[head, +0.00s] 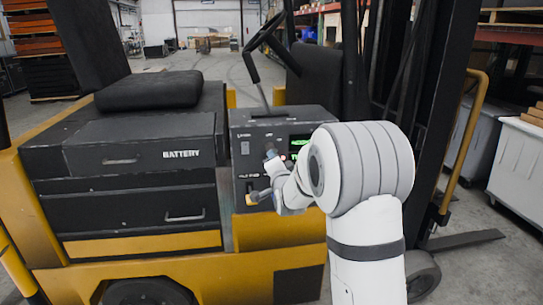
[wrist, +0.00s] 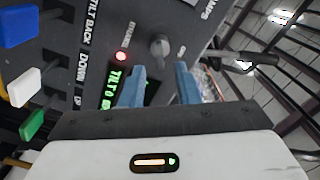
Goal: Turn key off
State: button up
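A grey key knob (wrist: 160,46) sits on the forklift's dark control panel (wrist: 195,25), in the upper middle of the wrist view. My gripper (wrist: 162,80) is open, with its two blue fingers apart and pointing at the panel. The knob shows between and just beyond the fingertips; no grip on it is visible. A red light (wrist: 121,57) is lit beside the knob. A display (wrist: 118,82) with green text is lit and partly hidden by the left finger. In the head view my arm reaches the panel (head: 243,130) and hides part of it.
Blue, white and green levers (wrist: 28,88) stick out at the left of the wrist view. A steering wheel (head: 265,32) rises above the panel in the head view. A battery box (head: 130,150) and black seat (head: 150,90) are left. The mast (head: 430,110) stands right.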

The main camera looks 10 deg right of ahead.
jog(key=w, duration=0.5)
jog(key=shift+p, duration=0.4)
grip_shut()
